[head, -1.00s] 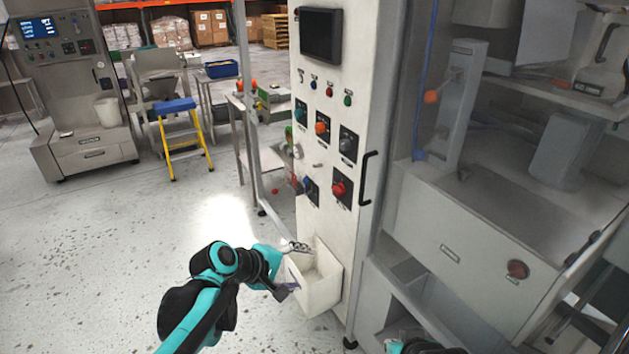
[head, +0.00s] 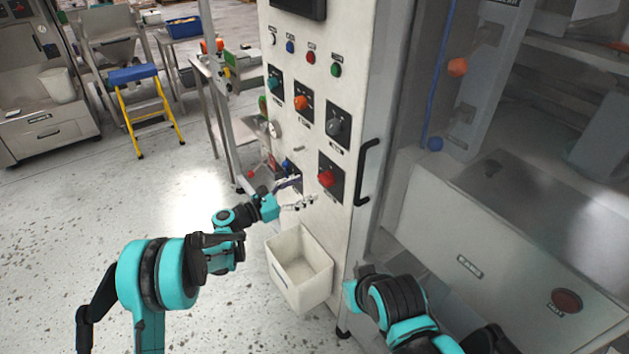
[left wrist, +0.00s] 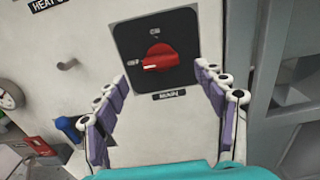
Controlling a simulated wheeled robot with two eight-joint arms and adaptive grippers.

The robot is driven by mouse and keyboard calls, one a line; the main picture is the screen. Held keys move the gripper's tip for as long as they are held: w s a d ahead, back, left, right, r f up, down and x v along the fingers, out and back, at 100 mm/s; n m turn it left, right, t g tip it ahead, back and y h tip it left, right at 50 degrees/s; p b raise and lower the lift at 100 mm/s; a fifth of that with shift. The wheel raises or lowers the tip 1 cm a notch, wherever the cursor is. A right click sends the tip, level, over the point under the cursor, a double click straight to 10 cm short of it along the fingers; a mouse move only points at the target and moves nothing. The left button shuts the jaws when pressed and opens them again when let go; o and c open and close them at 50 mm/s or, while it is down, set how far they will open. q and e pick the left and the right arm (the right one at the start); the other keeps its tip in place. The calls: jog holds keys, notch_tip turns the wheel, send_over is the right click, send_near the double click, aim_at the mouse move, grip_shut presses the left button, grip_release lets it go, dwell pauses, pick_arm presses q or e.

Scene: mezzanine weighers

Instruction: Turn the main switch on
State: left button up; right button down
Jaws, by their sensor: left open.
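The main switch is a red rotary knob (left wrist: 158,57) on a black square plate, with a MAIN label below it in the left wrist view. Its grip lies roughly sideways, with its white mark toward the left label; another label is above. In the head view the red knob (head: 327,178) is low on the white panel. My left gripper (head: 300,193) is open and empty, just below and left of the knob. In the left wrist view the fingers of my left gripper (left wrist: 163,82) spread either side below the knob, apart from it. My right gripper's fingers are not visible.
The white cabinet (head: 300,140) carries other knobs and several small buttons. A black handle (head: 367,172) is right of the switch. An open white bin (head: 300,268) sticks out below. A blue knob (left wrist: 68,124) is at lower left in the wrist view. Open floor lies left.

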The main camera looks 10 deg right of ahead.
aim_at(321, 181)
pick_arm(q)
jog(key=b+x, duration=0.1)
jog(key=x, duration=0.3)
jog(key=shift+w+d+f, duration=0.1)
jog(key=shift+d+f, duration=0.05)
jog(key=shift+w+d, duration=0.2)
jog(key=shift+d, duration=0.4)
jog(key=c, duration=1.2)
